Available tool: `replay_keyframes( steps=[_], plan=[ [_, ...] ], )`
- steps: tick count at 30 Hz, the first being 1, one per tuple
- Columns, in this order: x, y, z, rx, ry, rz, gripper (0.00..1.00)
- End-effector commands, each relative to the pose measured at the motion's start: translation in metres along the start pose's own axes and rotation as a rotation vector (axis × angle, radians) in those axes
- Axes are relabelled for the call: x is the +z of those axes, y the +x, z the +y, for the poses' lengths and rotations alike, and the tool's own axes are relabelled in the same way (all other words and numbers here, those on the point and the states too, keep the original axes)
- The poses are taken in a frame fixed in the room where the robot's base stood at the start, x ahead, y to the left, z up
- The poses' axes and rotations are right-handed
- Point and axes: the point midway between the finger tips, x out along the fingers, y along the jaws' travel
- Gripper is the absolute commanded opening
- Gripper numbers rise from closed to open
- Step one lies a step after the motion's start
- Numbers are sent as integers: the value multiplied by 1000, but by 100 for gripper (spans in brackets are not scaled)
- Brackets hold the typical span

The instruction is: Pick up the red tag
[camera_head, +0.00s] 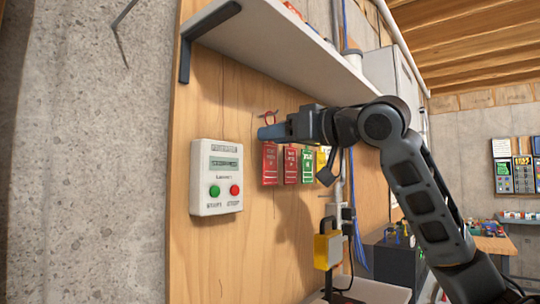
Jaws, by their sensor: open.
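Several tags hang in a row on the wooden wall panel. A red tag (269,165) with pale lettering is at the left end of the row, and a second red tag (291,166) hangs to its right. A green tag (307,165) comes after that, with a yellow tag (322,158) partly hidden behind my arm. My gripper (264,132) is open and points left, in front of the top of the leftmost red tag. A red loop (268,115) shows just above the fingers. I cannot tell whether the fingers touch the tag.
A white control box (217,177) with green and red buttons is left of the tags. A white shelf (285,50) on a dark bracket (198,38) juts out above.

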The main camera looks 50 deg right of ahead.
Motion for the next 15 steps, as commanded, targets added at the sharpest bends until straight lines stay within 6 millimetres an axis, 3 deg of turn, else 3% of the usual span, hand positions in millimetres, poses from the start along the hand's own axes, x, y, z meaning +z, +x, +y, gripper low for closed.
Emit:
replay_keyframes(
  steps=[8,15],
  plan=[
    [0,4,0,0,-1,0,40],
    [0,4,0,0,-1,0,19]
  ],
)
